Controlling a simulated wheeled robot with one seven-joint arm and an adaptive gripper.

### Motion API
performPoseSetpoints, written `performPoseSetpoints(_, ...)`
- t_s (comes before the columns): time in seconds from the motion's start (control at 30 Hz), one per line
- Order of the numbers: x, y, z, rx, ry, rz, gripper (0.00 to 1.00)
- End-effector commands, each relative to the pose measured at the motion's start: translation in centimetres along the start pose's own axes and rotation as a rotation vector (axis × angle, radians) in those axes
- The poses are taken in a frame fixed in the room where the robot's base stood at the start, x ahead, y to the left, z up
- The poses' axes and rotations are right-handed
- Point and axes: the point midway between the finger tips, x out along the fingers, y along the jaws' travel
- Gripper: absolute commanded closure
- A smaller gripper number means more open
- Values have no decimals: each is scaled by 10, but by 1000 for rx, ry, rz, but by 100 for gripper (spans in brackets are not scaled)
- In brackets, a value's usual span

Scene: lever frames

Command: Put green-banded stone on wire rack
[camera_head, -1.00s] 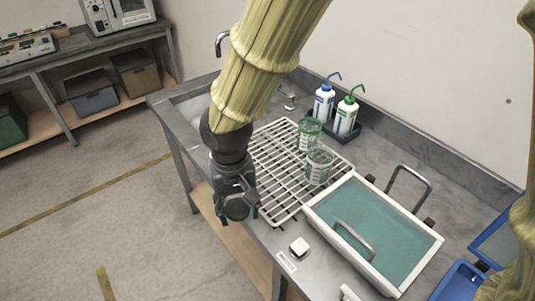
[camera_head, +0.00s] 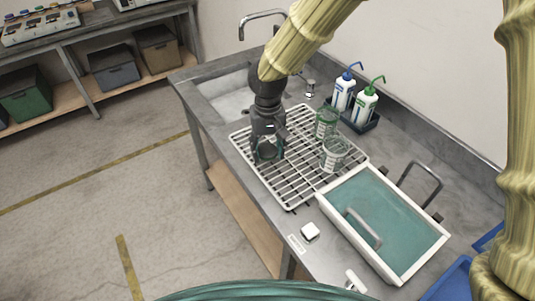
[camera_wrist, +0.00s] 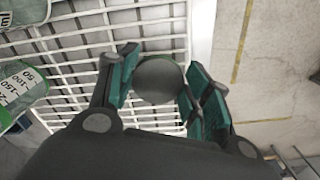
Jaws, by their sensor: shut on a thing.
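My gripper (camera_head: 268,152) is over the left part of the white wire rack (camera_head: 291,203). In the wrist view its green-padded fingers (camera_wrist: 160,85) are closed on both sides of a grey rounded stone (camera_wrist: 157,80). The rack's bars (camera_wrist: 150,28) lie behind the stone in the wrist view. I cannot tell whether the stone touches them. In the head view the stone is mostly hidden by the gripper.
Two glass beakers stand on the rack, one farther back (camera_head: 326,122) and one nearer (camera_head: 334,153). Right of the rack is a white-rimmed teal tray (camera_head: 385,215) with handles. Two wash bottles (camera_head: 365,105) stand behind.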

Motion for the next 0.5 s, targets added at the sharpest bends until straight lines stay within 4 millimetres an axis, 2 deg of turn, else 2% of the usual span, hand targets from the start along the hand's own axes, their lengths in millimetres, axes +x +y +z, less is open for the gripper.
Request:
performPoseSetpoints(0.07, 2, 2, -5, 1, -1, -1, 76)
performPoseSetpoints(0.33, 32, 2, -4, -1, -1, 0, 76)
performPoseSetpoints(0.5, 35, 2, -4, 1, 1, 0, 76)
